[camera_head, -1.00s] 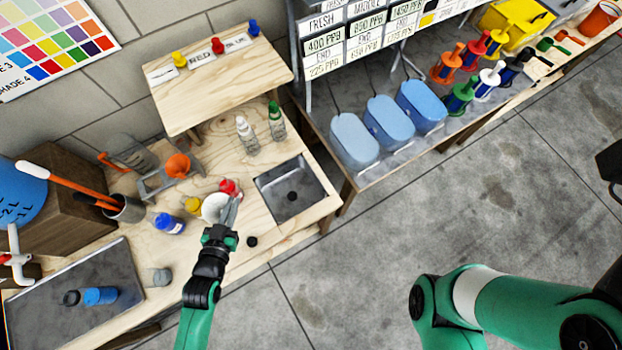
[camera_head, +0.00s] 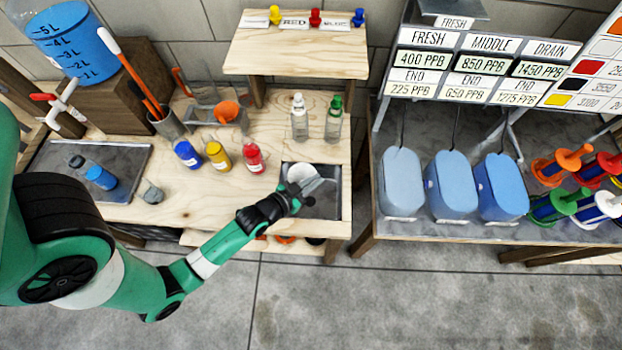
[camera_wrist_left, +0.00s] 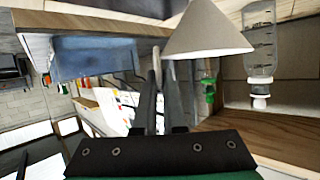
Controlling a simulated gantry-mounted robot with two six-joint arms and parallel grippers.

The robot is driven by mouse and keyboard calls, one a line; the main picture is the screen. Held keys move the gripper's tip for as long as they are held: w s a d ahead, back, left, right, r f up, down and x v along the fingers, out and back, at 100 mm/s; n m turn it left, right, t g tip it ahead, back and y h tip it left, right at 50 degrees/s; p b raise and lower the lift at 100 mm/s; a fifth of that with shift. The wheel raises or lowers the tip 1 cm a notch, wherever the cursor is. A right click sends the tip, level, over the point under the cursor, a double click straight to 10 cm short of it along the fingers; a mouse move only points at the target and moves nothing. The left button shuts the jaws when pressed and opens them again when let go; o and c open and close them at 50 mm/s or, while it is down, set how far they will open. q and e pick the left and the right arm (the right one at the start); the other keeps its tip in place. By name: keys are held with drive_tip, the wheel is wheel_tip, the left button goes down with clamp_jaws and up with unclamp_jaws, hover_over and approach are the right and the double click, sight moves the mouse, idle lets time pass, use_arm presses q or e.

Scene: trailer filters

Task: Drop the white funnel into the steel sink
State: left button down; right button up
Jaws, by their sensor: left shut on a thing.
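The white funnel (camera_head: 300,173) is over the back left part of the steel sink (camera_head: 326,209) in the head view. My left gripper (camera_head: 306,187) is shut on the funnel, and the arm reaches in from the left. In the left wrist view the funnel (camera_wrist_left: 208,30) shows as a pale cone at the tips of the narrow gripper fingers (camera_wrist_left: 157,75). The funnel's height above the sink floor is hard to tell. The funnel and gripper hide part of the sink. My right gripper is not in view.
Red (camera_head: 252,158), yellow (camera_head: 217,156) and blue (camera_head: 187,154) bottles stand left of the sink. A clear bottle (camera_head: 299,120) and a green-capped bottle (camera_head: 334,122) stand behind it. A wooden shelf (camera_head: 300,55) is further back. Blue tanks (camera_head: 450,185) stand right, across a gap.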

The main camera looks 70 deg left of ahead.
use_arm(q)
wheel_tip(320, 180, down, 6)
drive_tip(key=b, duration=0.6)
drive_tip(key=c, duration=0.9)
unclamp_jaws()
drive_tip(key=p+v, duration=0.2)
drive_tip(key=v, duration=0.9)
drive_tip(key=shift+s+d+r+p, duration=0.1)
drive_tip(key=shift+s+r+p, duration=0.1)
drive_tip(key=shift+p, duration=0.2)
